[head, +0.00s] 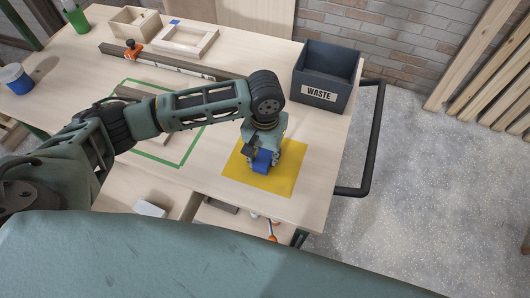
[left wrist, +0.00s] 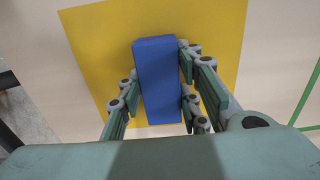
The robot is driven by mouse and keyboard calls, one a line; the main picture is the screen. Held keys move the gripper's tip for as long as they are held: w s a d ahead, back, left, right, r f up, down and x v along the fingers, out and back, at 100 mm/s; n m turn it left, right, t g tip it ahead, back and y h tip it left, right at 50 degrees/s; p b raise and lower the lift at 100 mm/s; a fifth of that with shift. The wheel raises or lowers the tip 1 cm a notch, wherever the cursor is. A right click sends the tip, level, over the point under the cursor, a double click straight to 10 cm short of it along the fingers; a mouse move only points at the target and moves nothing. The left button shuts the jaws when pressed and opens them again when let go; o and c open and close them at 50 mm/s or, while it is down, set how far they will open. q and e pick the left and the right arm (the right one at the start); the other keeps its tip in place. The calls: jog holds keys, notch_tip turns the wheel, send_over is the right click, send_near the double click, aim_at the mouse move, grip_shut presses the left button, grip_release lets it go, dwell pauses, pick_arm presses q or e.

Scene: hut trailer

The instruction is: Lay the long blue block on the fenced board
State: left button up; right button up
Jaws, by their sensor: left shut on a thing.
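The long blue block (head: 262,163) is at the yellow square (head: 280,178) near the table's front right. My left gripper (head: 264,156) is over it, pointing down and shut on it. In the left wrist view, the blue block (left wrist: 158,80) stands between the finger pads of my left gripper (left wrist: 160,88), with the yellow square (left wrist: 95,50) behind it. Whether the block touches the square is unclear. What seems to be the fenced board (head: 132,94) lies inside a green outline left of the gripper, largely hidden by my left arm. My right gripper is out of view.
A dark waste bin (head: 325,78) stands at the back right. A long beam (head: 175,64) with an orange clamp (head: 132,48) crosses the table. Behind it are a wooden frame (head: 180,48) and a divided box (head: 128,22). A blue-banded tub (head: 15,78) is at left.

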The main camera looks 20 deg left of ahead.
pick_arm(q)
jog(key=o, duration=1.3)
jog(key=shift+f, duration=0.1)
